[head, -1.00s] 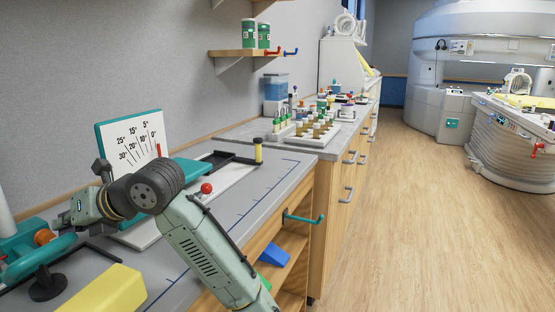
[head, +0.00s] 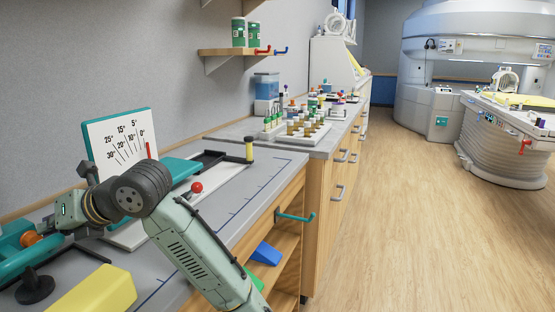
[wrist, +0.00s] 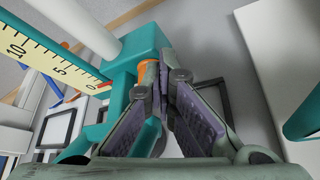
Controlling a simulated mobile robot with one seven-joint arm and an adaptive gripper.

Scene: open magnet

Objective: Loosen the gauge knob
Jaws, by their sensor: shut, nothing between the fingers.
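The gauge in the wrist view has a yellow scale (wrist: 40,50) with black marks and a teal block (wrist: 138,45). An orange knob (wrist: 147,66) shows at the block's edge, partly hidden behind my left finger. My gripper (wrist: 168,70) is shut and empty, its fingertips right beside the knob; I cannot tell whether they touch it. In the head view, an orange knob (head: 30,239) sits on teal parts at the left edge. My wrist is just above and right of it, and my fingers are not clearly visible there.
An angle dial (head: 120,138) with a red pointer stands behind my arm. A black knob (head: 35,287) and a yellow block (head: 95,292) are on the near bench. A red ball-topped lever (head: 197,188) lies right of my arm. Floor to the right is clear.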

